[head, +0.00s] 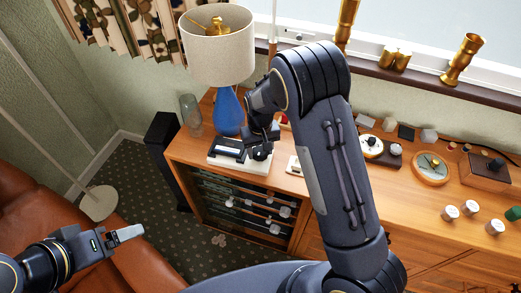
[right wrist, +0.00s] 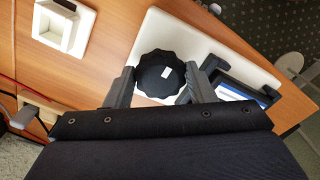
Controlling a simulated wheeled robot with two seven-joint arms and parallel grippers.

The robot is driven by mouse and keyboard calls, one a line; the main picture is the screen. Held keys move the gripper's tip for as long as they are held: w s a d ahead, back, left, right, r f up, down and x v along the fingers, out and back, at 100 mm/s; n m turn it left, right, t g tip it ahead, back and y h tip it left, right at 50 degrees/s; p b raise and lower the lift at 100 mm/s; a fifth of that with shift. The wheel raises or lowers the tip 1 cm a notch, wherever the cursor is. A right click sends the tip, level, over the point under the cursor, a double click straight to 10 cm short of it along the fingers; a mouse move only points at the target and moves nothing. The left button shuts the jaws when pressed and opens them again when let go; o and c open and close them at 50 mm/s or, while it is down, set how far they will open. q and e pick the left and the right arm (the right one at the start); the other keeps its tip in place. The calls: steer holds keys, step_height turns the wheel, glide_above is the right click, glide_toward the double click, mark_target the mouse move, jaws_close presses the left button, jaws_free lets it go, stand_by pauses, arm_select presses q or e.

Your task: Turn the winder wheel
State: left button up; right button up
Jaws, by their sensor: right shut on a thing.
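The winder wheel is a black, scalloped knob (right wrist: 160,78) with a small white mark on its face. It is mounted at a white base plate (right wrist: 220,60) beside a black device with a screen (right wrist: 238,92). In the head view the wheel (head: 261,153) is small, at the right end of the black device (head: 229,147) on the white plate. My right gripper (head: 263,141) reaches down over it. In the right wrist view its two grey fingers (right wrist: 163,84) are shut on either side of the wheel. My left gripper (head: 127,233) is away from the cabinet, at lower left; its finger gap is unclear.
The blue lamp (head: 229,110) and a glass vase (head: 190,113) stand close behind the plate. A white square frame (right wrist: 62,26) lies beside it. Clocks, including a round one (head: 431,168), and small pots (head: 450,212) fill the cabinet top (head: 406,195) to the right.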

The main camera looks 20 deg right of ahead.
arm_select(q)
steer(key=shift+f, duration=0.1)
arm_select(e)
steer(key=shift+m, duration=1.6)
steer(key=shift+a, duration=0.1)
steer(key=o, duration=1)
steer(key=shift+c, duration=0.2)
steer(key=shift+r, duration=0.15)
